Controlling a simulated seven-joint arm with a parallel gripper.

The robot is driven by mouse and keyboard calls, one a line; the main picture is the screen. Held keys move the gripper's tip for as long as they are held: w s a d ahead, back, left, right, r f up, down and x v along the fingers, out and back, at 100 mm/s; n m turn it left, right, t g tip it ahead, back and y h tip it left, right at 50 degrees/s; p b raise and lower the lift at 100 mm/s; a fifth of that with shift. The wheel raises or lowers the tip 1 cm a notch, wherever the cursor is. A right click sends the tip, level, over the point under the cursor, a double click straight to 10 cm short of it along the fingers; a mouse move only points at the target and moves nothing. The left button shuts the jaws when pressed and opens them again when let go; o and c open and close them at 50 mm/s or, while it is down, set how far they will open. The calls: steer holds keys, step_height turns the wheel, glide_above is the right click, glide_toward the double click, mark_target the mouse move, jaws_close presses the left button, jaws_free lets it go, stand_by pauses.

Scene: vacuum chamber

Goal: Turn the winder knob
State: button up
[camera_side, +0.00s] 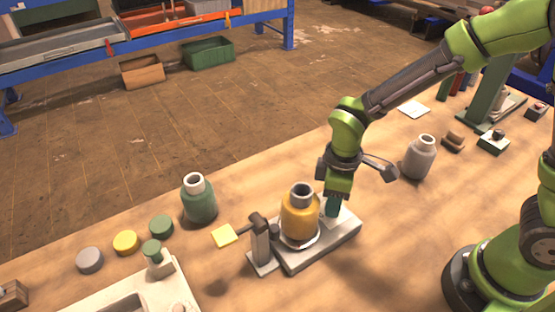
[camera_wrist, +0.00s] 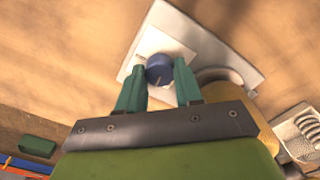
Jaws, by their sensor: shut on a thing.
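The winder knob is a round blue knob (camera_wrist: 159,70) with a pale line on its top, on a light square plate (camera_wrist: 181,47) in the wrist view. The teal fingers of my gripper (camera_wrist: 160,66) stand on either side of it, shut on it. In the side view, my gripper (camera_side: 333,206) reaches down to the right end of a grey base (camera_side: 318,252), and the knob is hidden there. A yellow bottle (camera_side: 299,217) stands upright on this base, left of my gripper. A dark upright post (camera_side: 261,243) stands at the base's left end.
A green bottle (camera_side: 199,202) and grey, yellow and green caps (camera_side: 126,243) are to the left. A yellow square (camera_side: 224,236) is near the post. A grey bottle (camera_side: 419,158) stands to the right. Bare tabletop lies in front of the base.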

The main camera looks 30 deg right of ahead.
steer(key=shift+r, duration=0.1)
steer(key=o, duration=1)
steer(key=shift+o, duration=0.2)
step_height(320, 180, up, 17)
